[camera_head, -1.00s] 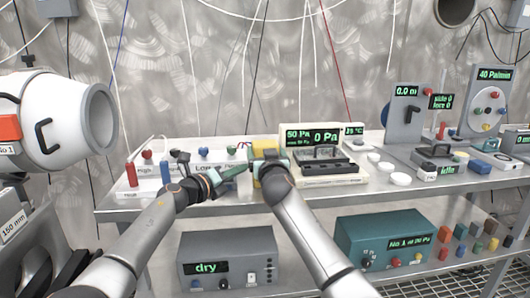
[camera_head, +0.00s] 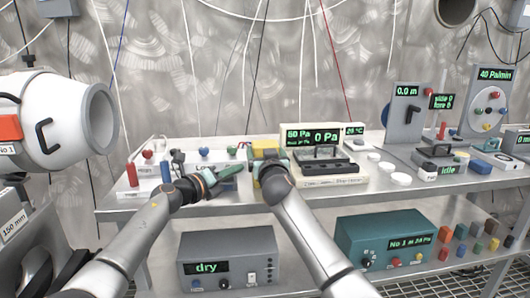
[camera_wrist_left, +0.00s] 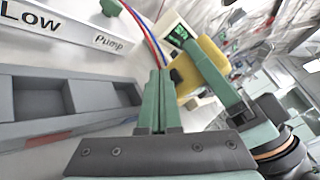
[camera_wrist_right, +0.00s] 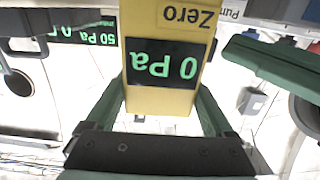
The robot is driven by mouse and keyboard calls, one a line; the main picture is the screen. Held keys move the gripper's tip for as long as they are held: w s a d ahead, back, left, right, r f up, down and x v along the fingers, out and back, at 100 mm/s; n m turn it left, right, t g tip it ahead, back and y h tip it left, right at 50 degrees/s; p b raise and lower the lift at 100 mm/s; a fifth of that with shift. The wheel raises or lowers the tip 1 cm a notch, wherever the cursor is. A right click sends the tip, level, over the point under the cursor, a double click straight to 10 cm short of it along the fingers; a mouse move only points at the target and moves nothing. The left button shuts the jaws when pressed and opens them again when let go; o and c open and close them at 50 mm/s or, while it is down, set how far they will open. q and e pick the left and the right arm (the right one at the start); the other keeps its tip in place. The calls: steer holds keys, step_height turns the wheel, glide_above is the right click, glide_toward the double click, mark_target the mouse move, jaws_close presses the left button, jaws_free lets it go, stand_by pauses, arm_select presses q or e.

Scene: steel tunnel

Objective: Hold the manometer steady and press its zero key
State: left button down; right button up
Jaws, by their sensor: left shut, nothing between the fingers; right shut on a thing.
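The manometer (camera_wrist_right: 160,98) is a yellow box; in the right wrist view its display reads 0 Pa, with a Zero label beside it. It also shows in the head view (camera_head: 265,154), above the bench. My right gripper (camera_head: 267,164) is shut on it, one finger on each side. My left gripper (camera_head: 238,171) is shut and empty, just left of the manometer and apart from it. In the left wrist view its closed green fingers (camera_wrist_left: 158,78) point towards the yellow box (camera_wrist_left: 205,68). A small dark patch on the box there may be the zero key; I cannot tell.
The steel bench (camera_head: 330,190) carries a pale unit with 50 Pa and 0 Pa readouts (camera_head: 325,136) just right of my right gripper. A panel with Low and Pump labels (camera_wrist_left: 60,30) lies beside my left gripper. White discs (camera_head: 400,179) stand farther right.

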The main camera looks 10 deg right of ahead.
arm_select(q)
steer(key=shift+s+a, duration=0.1)
steer(key=shift+a, duration=2.6)
arm_select(e)
steer(key=shift+r, duration=0.1)
steer(key=o, duration=1.4)
steer(key=shift+o, duration=0.2)
